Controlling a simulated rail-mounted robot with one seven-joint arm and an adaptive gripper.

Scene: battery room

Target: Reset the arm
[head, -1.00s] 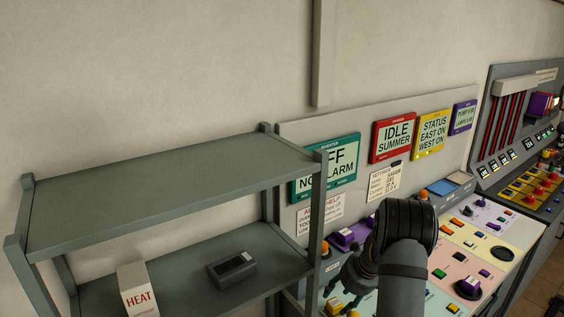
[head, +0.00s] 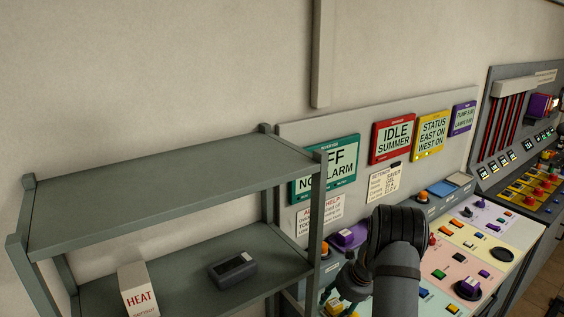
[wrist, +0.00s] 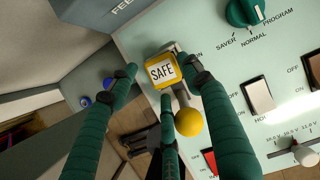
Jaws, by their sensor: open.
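My gripper (head: 345,288) is at the lower middle of the head view, over the near left part of the control panel and partly behind my own arm. In the wrist view, my gripper (wrist: 155,68) has its green fingers spread and open. A yellow block marked SAFE (wrist: 161,71) shows between the fingers, with a lever ending in a yellow ball (wrist: 188,122) beside it. I cannot tell whether a finger touches the block or lever.
A grey shelf rack (head: 170,190) stands at the left, holding a HEAT box (head: 139,297) and a dark device (head: 233,270). Wall signs, including IDLE SUMMER (head: 394,137), hang behind the panel. A green knob (wrist: 243,10) and a switch (wrist: 258,95) lie right of the fingers.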

